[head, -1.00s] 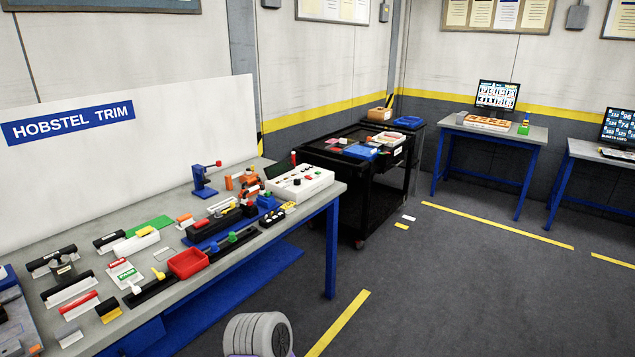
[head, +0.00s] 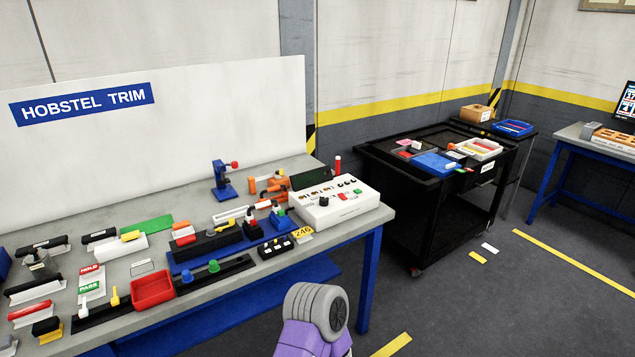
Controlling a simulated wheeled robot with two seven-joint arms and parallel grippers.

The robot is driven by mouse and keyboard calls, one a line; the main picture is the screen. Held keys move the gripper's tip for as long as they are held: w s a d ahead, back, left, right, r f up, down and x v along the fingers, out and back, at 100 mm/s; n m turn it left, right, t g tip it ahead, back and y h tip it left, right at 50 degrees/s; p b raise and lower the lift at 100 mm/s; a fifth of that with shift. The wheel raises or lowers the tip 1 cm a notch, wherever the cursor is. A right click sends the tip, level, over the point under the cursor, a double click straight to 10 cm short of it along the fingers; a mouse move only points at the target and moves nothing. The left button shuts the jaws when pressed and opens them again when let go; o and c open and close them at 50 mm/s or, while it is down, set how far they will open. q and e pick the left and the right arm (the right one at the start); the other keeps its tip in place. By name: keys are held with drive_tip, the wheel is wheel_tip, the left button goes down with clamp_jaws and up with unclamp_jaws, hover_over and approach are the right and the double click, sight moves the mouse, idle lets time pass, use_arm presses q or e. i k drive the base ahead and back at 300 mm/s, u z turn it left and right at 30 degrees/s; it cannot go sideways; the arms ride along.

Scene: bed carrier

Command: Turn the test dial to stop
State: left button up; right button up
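A white control box (head: 335,205) sits at the right end of the workbench, with a dark screen (head: 311,178) standing at its back edge. Its sloped top carries several small black knobs, a red button (head: 341,197) and a row of small yellowish parts. A larger black knob (head: 323,201) is on the front left of the top. The markings are too small to read, so I cannot tell which knob is the test dial or where it points. A grey and purple part of my arm shows at the bottom, apart from the box. Neither gripper's fingers are in view.
The grey workbench (head: 230,268) holds a red bin (head: 153,290), a blue press (head: 223,182), a yellow 246 tag (head: 302,232) and several fixtures left of the box. A black cart (head: 432,210) stands to the right. Floor between bench and cart is clear.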

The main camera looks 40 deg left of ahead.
sight(323, 201)
drive_tip(key=u, duration=0.95)
drive_tip(key=i, duration=1.1)
drive_tip(key=u, duration=1.15)
